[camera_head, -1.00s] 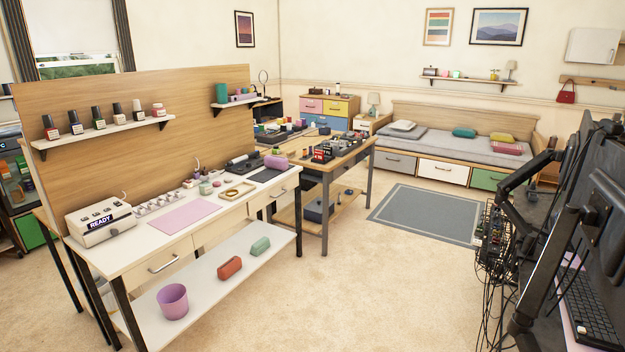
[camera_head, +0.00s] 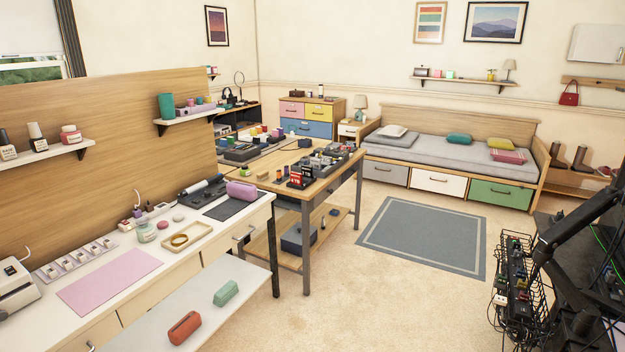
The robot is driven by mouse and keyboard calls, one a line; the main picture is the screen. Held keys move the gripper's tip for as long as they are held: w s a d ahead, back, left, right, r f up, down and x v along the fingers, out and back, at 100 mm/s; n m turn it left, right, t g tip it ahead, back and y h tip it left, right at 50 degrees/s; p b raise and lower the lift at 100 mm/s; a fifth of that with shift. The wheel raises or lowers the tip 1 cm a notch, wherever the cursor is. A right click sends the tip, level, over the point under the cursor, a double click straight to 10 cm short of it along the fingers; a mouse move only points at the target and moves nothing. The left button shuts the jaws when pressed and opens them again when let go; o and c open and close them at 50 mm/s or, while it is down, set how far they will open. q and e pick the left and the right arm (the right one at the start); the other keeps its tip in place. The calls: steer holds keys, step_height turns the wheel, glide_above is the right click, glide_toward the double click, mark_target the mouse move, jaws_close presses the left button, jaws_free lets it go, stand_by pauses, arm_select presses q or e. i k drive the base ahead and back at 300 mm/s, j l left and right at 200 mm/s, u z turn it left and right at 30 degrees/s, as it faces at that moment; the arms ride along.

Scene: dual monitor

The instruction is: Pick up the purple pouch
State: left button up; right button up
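A purple pouch (camera_head: 241,190) lies on a dark mat (camera_head: 234,206) at the far right end of the white desk (camera_head: 128,252). It stands clear of the things around it. Neither of my grippers shows in the head view, so their state is hidden.
A wooden table (camera_head: 325,180) with small items stands just beyond the desk. A red case (camera_head: 184,328) and a green case (camera_head: 226,293) lie on the lower shelf. A monitor arm (camera_head: 585,215) and cables fill the right side. Carpet between is free.

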mark_target(237, 189)
steer(key=i, duration=1.45)
steer(key=i+u, duration=0.15)
steer(key=i, duration=0.3)
steer(key=i+l+u, duration=0.15)
steer(key=i, duration=0.25)
steer(key=i+l+u, duration=0.15)
steer(key=i, duration=0.3)
steer(key=i+l+u, duration=0.25)
steer(key=i, duration=0.15)
steer(key=i+l+u, duration=0.25)
steer(key=i+j, duration=0.05)
steer(key=i, duration=0.05)
